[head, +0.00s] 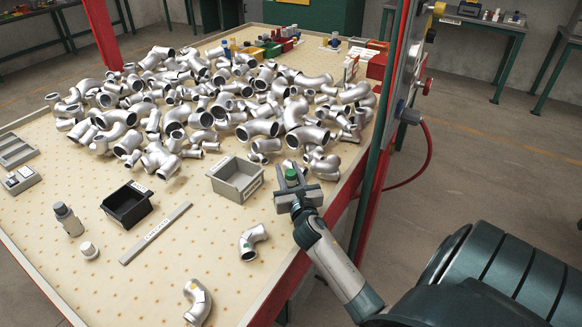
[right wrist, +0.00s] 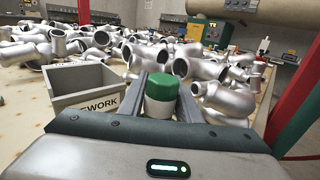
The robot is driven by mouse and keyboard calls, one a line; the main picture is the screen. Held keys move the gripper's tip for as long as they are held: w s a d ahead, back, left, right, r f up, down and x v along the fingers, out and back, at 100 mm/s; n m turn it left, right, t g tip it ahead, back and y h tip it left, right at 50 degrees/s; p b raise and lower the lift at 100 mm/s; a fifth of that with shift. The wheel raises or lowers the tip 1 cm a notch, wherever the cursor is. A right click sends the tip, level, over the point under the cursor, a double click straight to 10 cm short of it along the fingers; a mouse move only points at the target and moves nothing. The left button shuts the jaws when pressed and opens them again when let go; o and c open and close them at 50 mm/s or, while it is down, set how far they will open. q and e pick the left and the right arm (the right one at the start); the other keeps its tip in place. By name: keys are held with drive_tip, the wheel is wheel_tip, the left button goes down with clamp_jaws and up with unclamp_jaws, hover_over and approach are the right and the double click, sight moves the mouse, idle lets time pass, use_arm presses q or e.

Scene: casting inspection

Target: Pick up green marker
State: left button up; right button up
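The green marker (head: 291,175) has a green top and, in the right wrist view (right wrist: 160,95), a white lower body. It stands upright between the fingers of my right gripper (head: 293,177). In the right wrist view the two fingers of the right gripper (right wrist: 162,92) sit close against its sides, shut on it. The fingers and palm hide its lower end, so I cannot tell whether it touches the table. My left gripper is not in view.
A grey bin (head: 236,180) labelled REWORK stands just left of the right gripper. Metal pipe elbows (head: 205,100) are heaped behind. A black bin (head: 128,204), a flat grey strip (head: 155,233) and loose elbows (head: 252,240) lie nearer. A green-and-red frame post (head: 375,160) rises at right.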

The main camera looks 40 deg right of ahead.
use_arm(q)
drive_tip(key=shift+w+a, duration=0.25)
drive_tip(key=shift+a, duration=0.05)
use_arm(e)
drive_tip(key=c, duration=0.7)
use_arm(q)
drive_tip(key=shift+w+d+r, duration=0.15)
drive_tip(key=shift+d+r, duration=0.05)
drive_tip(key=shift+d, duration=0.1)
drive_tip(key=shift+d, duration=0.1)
use_arm(e)
drive_tip(key=shift+r, duration=0.15)
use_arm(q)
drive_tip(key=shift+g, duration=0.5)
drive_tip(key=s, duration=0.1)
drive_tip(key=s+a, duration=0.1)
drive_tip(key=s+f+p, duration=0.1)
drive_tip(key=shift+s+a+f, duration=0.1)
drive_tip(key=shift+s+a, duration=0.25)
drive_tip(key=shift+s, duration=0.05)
use_arm(e)
wheel_tip(320, 180, up, 10)
drive_tip(key=shift+f, duration=0.15)
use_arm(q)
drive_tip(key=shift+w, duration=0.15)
